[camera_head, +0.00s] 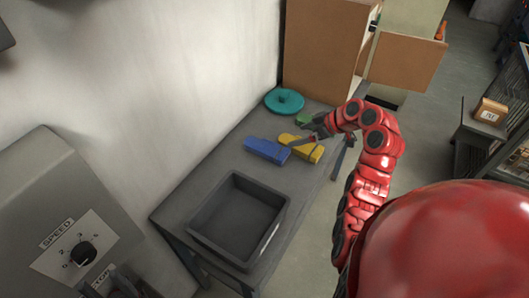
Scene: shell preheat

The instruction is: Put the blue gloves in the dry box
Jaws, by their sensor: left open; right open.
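The blue gloves (266,150) lie flat on the grey table (212,176), beside a yellow pair. A dark grey open-topped box (203,236) stands on the near part of the table and looks empty. I cannot tell whether it is the dry box, as no label shows. My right gripper (303,139) is open over the yellow gloves, just right of the blue ones, and holds nothing I can see.
Yellow gloves (306,149), a green item (304,118) and a teal round object (284,101) lie towards the table's far end. Brown panels (322,45) stand behind it. A grey machine with a speed dial (82,254) is at left.

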